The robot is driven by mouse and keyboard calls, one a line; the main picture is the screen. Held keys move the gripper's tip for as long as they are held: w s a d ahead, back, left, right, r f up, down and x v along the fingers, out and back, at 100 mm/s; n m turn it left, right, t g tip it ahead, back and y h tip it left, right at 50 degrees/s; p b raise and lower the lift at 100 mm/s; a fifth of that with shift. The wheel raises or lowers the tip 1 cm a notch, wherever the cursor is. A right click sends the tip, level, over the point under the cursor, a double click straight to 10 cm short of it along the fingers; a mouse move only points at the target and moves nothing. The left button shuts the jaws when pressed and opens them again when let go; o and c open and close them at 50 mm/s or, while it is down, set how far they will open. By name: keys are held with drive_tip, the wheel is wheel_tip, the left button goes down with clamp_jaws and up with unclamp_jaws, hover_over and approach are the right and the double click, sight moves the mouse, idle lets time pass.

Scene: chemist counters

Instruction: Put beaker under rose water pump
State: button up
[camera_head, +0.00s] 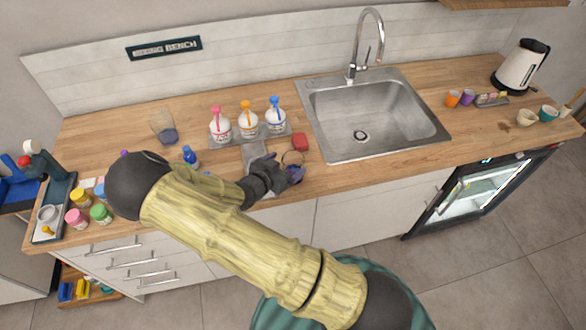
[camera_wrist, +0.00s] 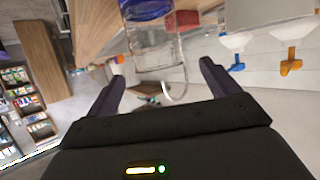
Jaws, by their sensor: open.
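My gripper (camera_head: 286,168) is open at the counter's front edge, right of the grey plate. A clear glass beaker (camera_wrist: 155,48) with a blue-purple base shows upside down between and beyond the open fingers (camera_wrist: 162,72) in the wrist view. Its rim (camera_head: 292,157) shows partly behind my gripper in the head view; whether the fingers touch it I cannot tell. Three white pump bottles stand in a row on a grey stand: pink-topped (camera_head: 219,125), orange-topped (camera_head: 247,120) and blue-topped (camera_head: 275,115). Their labels are too small to read.
A red block (camera_head: 300,142) stands just behind the beaker. A second glass (camera_head: 164,129) stands at the left back. A small blue bottle (camera_head: 190,157) is left of the grey plate (camera_head: 256,153). The sink (camera_head: 365,110) is to the right. Several jars are at the left.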

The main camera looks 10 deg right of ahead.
sight(299, 155)
drive_tip(key=p+x, duration=0.2)
drive_tip(key=x, duration=0.2)
drive_tip(key=shift+s, duration=0.1)
drive_tip(key=shift+w+d+f, duration=0.25)
drive_tip(key=shift+w+d, duration=0.1)
drive_tip(key=c, duration=1.3)
drive_tip(key=shift+o, duration=0.2)
drive_tip(key=shift+r, duration=0.15)
wheel_tip(299, 155, up, 10)
drive_tip(key=b, duration=0.2)
idle(0.7)
